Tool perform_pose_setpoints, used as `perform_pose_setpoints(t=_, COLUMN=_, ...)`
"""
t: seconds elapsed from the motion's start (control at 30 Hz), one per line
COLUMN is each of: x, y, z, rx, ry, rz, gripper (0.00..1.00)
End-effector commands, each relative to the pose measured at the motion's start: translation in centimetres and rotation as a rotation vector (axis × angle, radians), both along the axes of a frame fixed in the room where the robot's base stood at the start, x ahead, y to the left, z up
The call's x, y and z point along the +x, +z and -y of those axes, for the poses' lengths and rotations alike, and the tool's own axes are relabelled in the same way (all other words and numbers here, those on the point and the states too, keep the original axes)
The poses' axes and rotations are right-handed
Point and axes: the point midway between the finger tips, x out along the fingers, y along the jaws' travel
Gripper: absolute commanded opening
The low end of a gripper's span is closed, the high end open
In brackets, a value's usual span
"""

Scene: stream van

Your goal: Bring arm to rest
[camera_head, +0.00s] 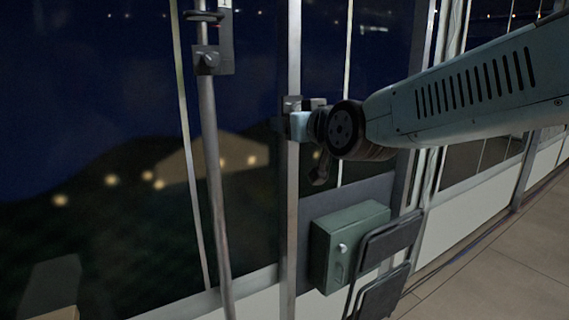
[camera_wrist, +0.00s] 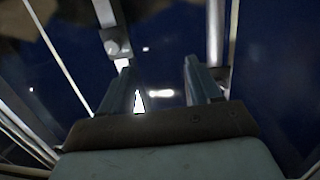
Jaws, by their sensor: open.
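My arm reaches in from the right in the head view, pale green with dark vent slots. My gripper (camera_head: 299,122) is at its far left end, in front of a pale vertical window post (camera_head: 293,210). In the wrist view my gripper (camera_wrist: 162,68) shows two dark blue-grey fingers standing apart, with nothing held between them. Dark window glass and small blurred lights show beyond the fingers. The head view does not show clearly whether my gripper touches the post.
A grey pole with a bracket (camera_head: 207,60) stands to the left of my gripper. A green box (camera_head: 345,245) is on the wall below my arm, beside dark folded panels (camera_head: 388,241). Tiled floor (camera_head: 500,270) is open at the lower right.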

Motion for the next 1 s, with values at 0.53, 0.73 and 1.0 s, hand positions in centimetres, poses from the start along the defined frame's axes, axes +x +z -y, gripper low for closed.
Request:
perform_pose_setpoints(t=0.53, x=-10.2, y=-10.3, z=17.6, rx=-0.198, ry=-0.293, rz=-0.675, gripper=0.62)
perform_pose_setpoints(t=0.73, x=-15.3, y=-12.5, z=21.1, rx=-0.218, ry=-0.392, rz=-0.871, gripper=0.62)
perform_pose_setpoints(t=1.0, x=-17.4, y=-13.3, z=22.3, rx=-0.223, ry=-0.431, rz=-0.95, gripper=0.62)
